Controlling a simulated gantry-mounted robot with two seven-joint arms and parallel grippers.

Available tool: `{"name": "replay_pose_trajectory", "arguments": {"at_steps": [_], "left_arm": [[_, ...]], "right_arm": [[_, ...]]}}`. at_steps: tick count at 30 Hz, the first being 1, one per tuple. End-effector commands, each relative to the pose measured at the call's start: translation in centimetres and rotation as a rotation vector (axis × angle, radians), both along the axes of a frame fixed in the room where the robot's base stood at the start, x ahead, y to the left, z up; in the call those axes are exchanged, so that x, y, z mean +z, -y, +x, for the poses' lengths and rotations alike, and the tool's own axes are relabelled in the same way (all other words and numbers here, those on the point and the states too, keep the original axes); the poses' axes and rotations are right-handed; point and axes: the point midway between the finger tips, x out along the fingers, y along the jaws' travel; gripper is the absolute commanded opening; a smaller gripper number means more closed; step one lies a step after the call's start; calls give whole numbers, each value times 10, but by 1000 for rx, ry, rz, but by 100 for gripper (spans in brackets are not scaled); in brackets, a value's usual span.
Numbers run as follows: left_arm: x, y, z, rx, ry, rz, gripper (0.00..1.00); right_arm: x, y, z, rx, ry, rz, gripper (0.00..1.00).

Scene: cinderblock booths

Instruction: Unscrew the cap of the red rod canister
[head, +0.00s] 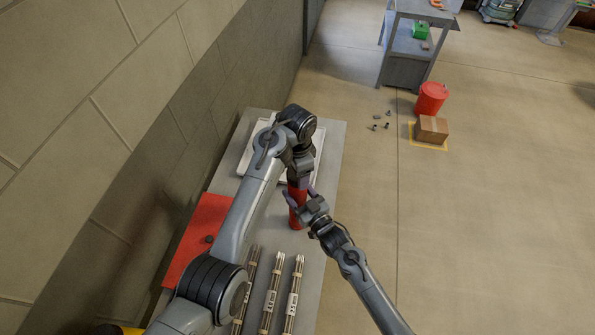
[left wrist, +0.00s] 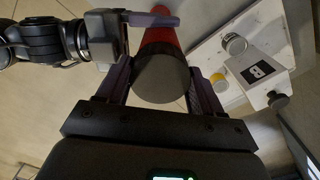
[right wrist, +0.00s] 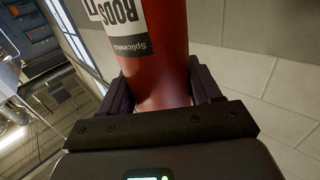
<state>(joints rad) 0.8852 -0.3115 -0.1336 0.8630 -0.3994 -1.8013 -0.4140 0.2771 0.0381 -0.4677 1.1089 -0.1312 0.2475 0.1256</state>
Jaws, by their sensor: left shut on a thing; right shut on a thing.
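The red rod canister (head: 297,221) stands roughly upright at the table's right edge; whether its base touches the table is unclear. My left gripper (head: 298,181) is at its top, and in the left wrist view its fingers are shut on the sides of the dark grey round cap (left wrist: 161,78). The red body (left wrist: 160,42) shows beyond the cap, which appears seated on it. My right gripper (head: 303,203) is shut around the canister's body from the right side. The right wrist view shows the red body (right wrist: 165,72), with a white and black label, between its fingers.
Bundles of rods (head: 271,298) lie at the table's near end beside a red mat (head: 190,245). A white tray (head: 247,158) is behind the left arm; the left wrist view shows a white box (left wrist: 258,70) on it. A wall borders the left. Open floor is right.

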Motion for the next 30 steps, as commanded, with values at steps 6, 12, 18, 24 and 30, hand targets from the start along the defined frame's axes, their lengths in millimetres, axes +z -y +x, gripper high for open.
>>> {"name": "replay_pose_trajectory", "arguments": {"at_steps": [6, 12, 18, 24, 30], "left_arm": [[0, 0, 0, -2, 1, 0, 30], [0, 0, 0, -4, 0, 0, 92], [0, 0, 0, -5, 0, 0, 92], [11, 1, 0, -6, 2, -1, 92], [34, 0, 0, -5, -2, 1, 92]], "right_arm": [[0, 0, 0, 0, -1, -1, 0], [0, 0, 0, 0, -1, -1, 0], [0, 0, 0, 0, -1, -1, 0], [0, 0, 0, 0, -1, -1, 0], [0, 0, 0, 0, -1, -1, 0]]}}
